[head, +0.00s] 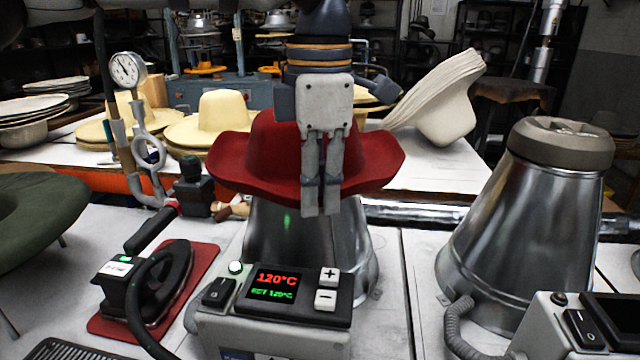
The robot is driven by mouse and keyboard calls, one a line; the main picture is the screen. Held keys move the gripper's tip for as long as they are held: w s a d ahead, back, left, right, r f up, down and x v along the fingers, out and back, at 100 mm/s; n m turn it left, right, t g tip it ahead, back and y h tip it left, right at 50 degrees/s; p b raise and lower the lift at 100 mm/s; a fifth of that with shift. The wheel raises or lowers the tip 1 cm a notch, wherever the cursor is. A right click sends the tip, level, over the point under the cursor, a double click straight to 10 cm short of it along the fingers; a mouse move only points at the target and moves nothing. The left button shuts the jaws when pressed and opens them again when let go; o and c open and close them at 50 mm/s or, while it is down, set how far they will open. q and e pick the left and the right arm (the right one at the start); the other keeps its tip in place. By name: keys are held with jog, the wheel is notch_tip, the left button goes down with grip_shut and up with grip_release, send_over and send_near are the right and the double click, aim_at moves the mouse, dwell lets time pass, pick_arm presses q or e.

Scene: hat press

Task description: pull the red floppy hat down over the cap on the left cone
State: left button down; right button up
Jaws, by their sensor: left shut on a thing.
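The red floppy hat (240,165) is at the top of the left metal cone (352,250), with its wide brim spread out and curling up at the sides. The hat hides the cone's top and the cap there, so I cannot tell how far down it sits. My left gripper (321,198) comes from above, in front of the crown, its fingers pointing down and close together. It is shut on the hat at the front of the brim. My right gripper is not in view.
A control box (275,325) reading 120°C stands before the left cone. A black iron (165,285) lies on a red mat at left. A second cone (520,215) with a grey-brown cap (562,143) stands at right. A green hat (35,215) is at far left.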

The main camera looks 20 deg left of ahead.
pick_arm(q)
jog(key=c, duration=1.6)
grip_release()
jog(key=shift+c, duration=0.2)
jog(key=shift+r, duration=0.1)
jog(key=shift+r, duration=3.65)
